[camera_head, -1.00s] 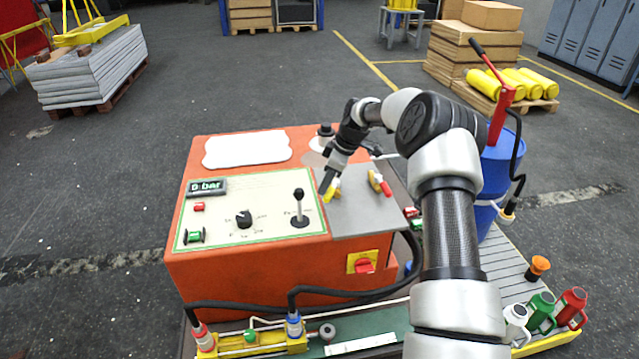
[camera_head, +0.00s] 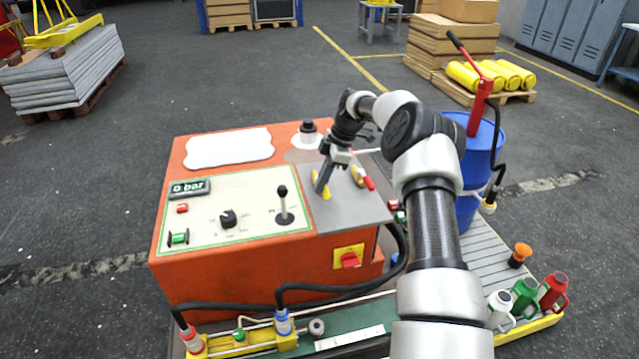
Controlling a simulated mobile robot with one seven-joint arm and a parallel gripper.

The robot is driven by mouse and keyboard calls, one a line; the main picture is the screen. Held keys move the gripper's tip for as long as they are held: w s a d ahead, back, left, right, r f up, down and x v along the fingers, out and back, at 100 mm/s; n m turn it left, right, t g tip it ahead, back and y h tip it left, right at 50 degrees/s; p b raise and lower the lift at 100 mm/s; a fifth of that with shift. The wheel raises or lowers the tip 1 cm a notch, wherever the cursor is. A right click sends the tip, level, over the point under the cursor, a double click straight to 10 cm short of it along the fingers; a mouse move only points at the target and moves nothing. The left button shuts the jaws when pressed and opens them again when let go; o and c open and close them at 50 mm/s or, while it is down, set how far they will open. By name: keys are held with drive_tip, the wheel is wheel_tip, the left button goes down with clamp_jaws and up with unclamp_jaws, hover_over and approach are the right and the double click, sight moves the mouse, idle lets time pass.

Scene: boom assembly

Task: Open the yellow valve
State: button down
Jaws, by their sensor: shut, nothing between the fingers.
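The yellow valve (camera_head: 326,192) sits on the grey plate (camera_head: 352,214) at the right of the orange machine's top. Only part of its yellow handle shows; my gripper hides the rest. My gripper (camera_head: 320,188) is shut, pointing down right at the valve handle, with nothing between its fingers. Whether the fingertips touch the handle I cannot tell. A second valve with a red-tipped handle (camera_head: 368,183) is on the same plate, just right of my gripper.
The orange machine (camera_head: 240,280) carries a panel with a black lever (camera_head: 284,205) and a display (camera_head: 189,188) reading 0 bar. A black knob (camera_head: 308,127) stands behind the plate. A blue barrel (camera_head: 482,150) with a red pump is at the right.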

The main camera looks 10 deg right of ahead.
idle(0.4)
drive_tip(key=a, duration=0.3)
drive_tip(key=shift+a+r, duration=0.1)
drive_tip(key=shift+r, duration=0.2)
drive_tip(key=p+v, duration=0.1)
drive_tip(key=v, duration=0.9)
drive_tip(key=shift+w+a, duration=0.15)
drive_tip(key=shift+a, duration=0.15)
drive_tip(key=shift+r, duration=0.15)
